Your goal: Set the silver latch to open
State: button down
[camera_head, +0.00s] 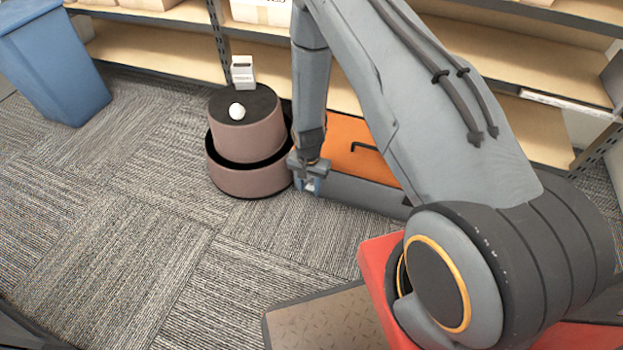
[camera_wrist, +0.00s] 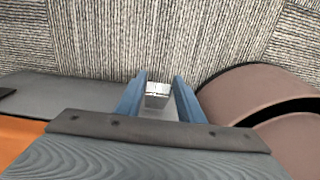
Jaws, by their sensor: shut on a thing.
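The silver latch (camera_wrist: 157,90) shows in the wrist view as a small bright block between the two blue fingers of my gripper (camera_wrist: 160,82). In the head view my gripper (camera_head: 310,186) points down at the left front end of a grey box with an orange top (camera_head: 352,148). The fingers are shut on the latch, one on each side. My gripper hides most of the latch in the head view, and I cannot tell whether it is set open or closed.
A blue bin (camera_head: 52,60) is at far left. Shelves (camera_head: 155,48) line the back. Carpet in front is clear.

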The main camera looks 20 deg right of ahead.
jog(key=shift+s+a+f, duration=0.25)
jog(key=shift+s+f, duration=0.1)
jog(key=c, duration=2.5)
grip_release()
jog(key=o, duration=1.3)
jog(key=shift+w+d, duration=0.15)
notch_tip(320, 180, up, 8)
jog(key=p, duration=0.2)
jog(key=shift+f, duration=0.1)
